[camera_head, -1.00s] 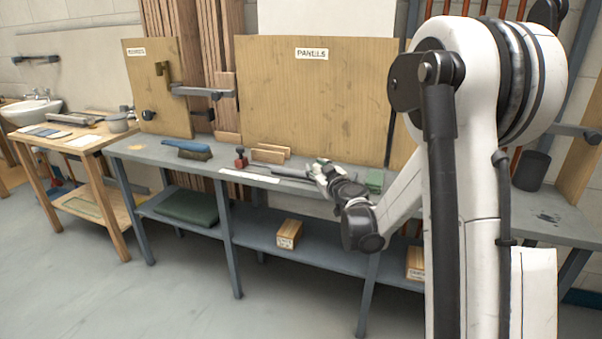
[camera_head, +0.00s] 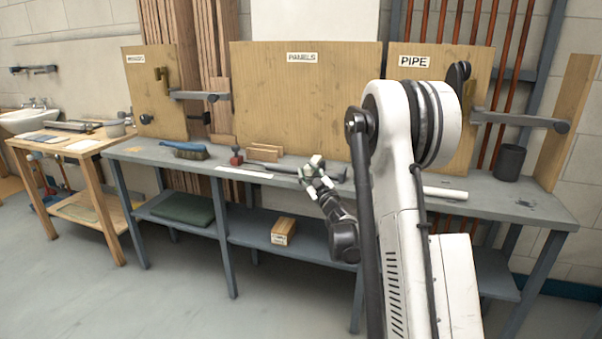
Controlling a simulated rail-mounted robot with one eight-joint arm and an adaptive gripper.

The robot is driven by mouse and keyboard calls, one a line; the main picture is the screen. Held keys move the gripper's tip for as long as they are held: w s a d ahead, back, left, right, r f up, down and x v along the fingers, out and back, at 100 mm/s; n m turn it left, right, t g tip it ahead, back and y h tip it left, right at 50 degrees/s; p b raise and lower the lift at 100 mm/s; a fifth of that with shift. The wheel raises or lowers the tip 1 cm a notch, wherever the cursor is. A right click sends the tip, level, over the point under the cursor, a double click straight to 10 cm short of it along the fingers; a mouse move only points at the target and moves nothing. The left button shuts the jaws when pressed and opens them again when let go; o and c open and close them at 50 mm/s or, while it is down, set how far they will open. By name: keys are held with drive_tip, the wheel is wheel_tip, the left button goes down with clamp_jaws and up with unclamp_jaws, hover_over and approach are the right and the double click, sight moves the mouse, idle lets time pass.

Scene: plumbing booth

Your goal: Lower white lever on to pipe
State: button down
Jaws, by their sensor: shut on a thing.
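A board labelled PIPE (camera_head: 428,85) stands at the back right of the bench. A grey lever (camera_head: 522,118) with a dark end sticks out to the right of it, about level and above the bench. No clearly white lever shows. A white pipe (camera_head: 445,193) lies on the bench below the board, its left part hidden behind my arm. My gripper (camera_head: 317,172) is left of the pipe, over the bench's front edge and well apart from the lever. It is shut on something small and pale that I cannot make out.
A similar grey lever (camera_head: 200,96) sits by the left board. A dark cup (camera_head: 509,163) stands right of the pipe. A brush (camera_head: 184,149), a red-based tool (camera_head: 237,156) and wooden blocks (camera_head: 262,152) lie left on the bench (camera_head: 135,152). My arm hides part of the bench.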

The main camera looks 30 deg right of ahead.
drive_tip(key=shift+s+d+f, duration=0.1)
drive_tip(key=shift+s+f, duration=0.05)
drive_tip(key=shift+f, duration=0.25)
drive_tip(key=c, duration=1.8)
unclamp_jaws()
drive_tip(key=shift+o, duration=1.4)
drive_tip(key=shift+f, duration=0.2)
drive_tip(key=shift+o, duration=0.7)
drive_tip(key=shift+r, duration=0.15)
drive_tip(key=v, duration=1.1)
drive_tip(key=shift+s, duration=0.35)
